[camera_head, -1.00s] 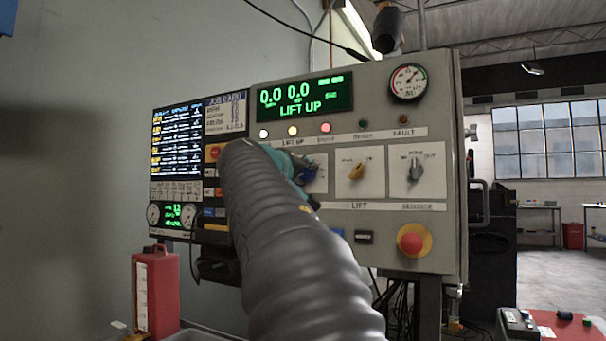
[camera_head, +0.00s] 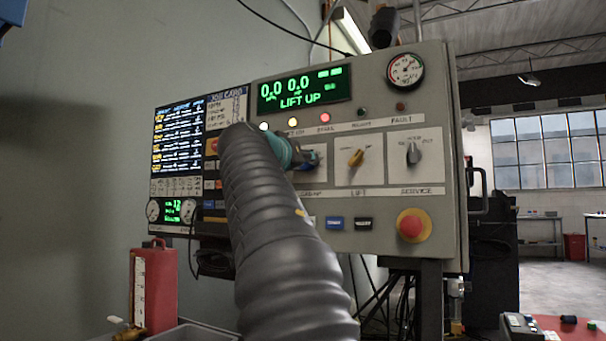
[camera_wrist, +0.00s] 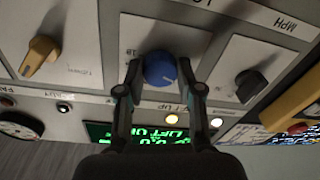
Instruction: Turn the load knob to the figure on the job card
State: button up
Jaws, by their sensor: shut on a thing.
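The blue knob (camera_wrist: 160,71), with a pale pointer mark, sits on a white plate on the control panel. In the wrist view my gripper (camera_wrist: 158,67) has one finger on each side of it and is shut on it. In the head view my gripper (camera_head: 310,158) is at the panel, and my arm and fingers largely hide the knob and its scale. The job card (camera_head: 227,104) is on the dark board left of the green display; its figures are too small to read. The display (camera_head: 304,91) shows 0.0, 0.0 and LIFT UP.
The yellow LIFT knob (camera_head: 356,157) and grey SERVICE knob (camera_head: 413,153) are right of my gripper. A red stop button (camera_head: 411,226) is below them. In the wrist view a black knob (camera_wrist: 250,85) stands close on the other side. A red container (camera_head: 153,287) stands lower left.

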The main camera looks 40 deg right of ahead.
jog(key=m+b, duration=0.4)
jog(key=m, duration=0.7)
jog(key=shift+h, duration=0.4)
jog(key=shift+m+g, duration=0.4)
jog(key=o, duration=1.2)
jog(key=shift+c, duration=0.2)
jog(key=v, duration=1.2)
